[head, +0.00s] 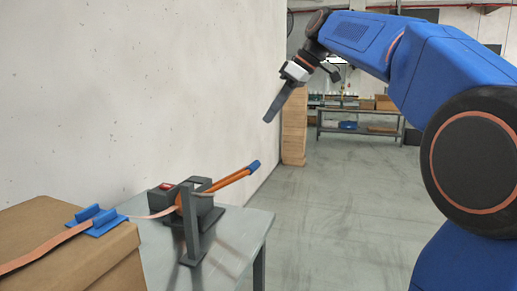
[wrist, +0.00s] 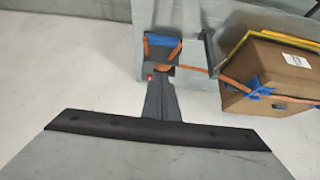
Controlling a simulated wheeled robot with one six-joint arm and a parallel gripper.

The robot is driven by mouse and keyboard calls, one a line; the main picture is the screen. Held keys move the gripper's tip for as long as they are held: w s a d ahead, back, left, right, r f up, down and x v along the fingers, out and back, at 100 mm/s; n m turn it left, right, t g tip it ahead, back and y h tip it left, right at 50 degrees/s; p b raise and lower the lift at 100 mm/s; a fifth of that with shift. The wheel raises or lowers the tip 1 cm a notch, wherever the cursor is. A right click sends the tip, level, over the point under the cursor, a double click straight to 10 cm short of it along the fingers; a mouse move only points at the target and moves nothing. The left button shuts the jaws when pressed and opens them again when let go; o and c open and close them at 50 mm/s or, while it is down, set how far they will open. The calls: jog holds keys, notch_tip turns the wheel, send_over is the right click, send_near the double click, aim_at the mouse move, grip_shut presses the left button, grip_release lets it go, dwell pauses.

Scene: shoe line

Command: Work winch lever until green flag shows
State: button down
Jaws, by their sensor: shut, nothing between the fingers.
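The winch (head: 207,212) stands on a grey table in the head view. Its orange lever (head: 232,178) slants up to the right and ends in a blue grip (head: 253,167). A red patch (head: 167,186) shows on top of the winch; I see no green. My gripper (head: 268,118) is shut and empty, pointing down to the left, above and apart from the lever. In the wrist view the shut fingers (wrist: 160,92) cover part of the winch; the blue grip (wrist: 163,42) shows beyond them, with a red spot (wrist: 150,78) beside the fingers.
A cardboard box (head: 90,262) stands at the left, with an orange strap (head: 45,248) running over a blue corner piece (head: 97,220) to the winch. The grey table (head: 245,232) has a bare right edge. A pale wall rises behind. The floor to the right is clear.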

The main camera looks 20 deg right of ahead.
send_over(254, 163)
jog(key=f, duration=0.8)
jog(key=shift+s+f, duration=0.15)
jog(key=shift+s, duration=0.05)
jog(key=shift+s+d+f, duration=0.1)
jog(key=shift+d+f, duration=0.1)
jog(key=shift+f, duration=0.9)
jog(key=shift+d+f, duration=0.1)
jog(key=shift+f, duration=0.8)
jog(key=shift+s, duration=0.1)
jog(key=shift+d, duration=0.1)
jog(key=shift+s+d+f, duration=0.3)
jog(key=shift+d+f, duration=0.05)
jog(key=shift+f, duration=0.2)
jog(key=s+d+f+t+y, duration=0.1)
jog(key=d+f, duration=0.1)
jog(key=f, duration=0.4)
jog(key=s+d+f+t+y, duration=0.1)
jog(key=f+y, duration=0.1)
jog(key=f, duration=0.4)
jog(key=shift+s+d, duration=0.35)
jog(key=shift+s, duration=0.05)
jog(key=shift+f, duration=0.15)
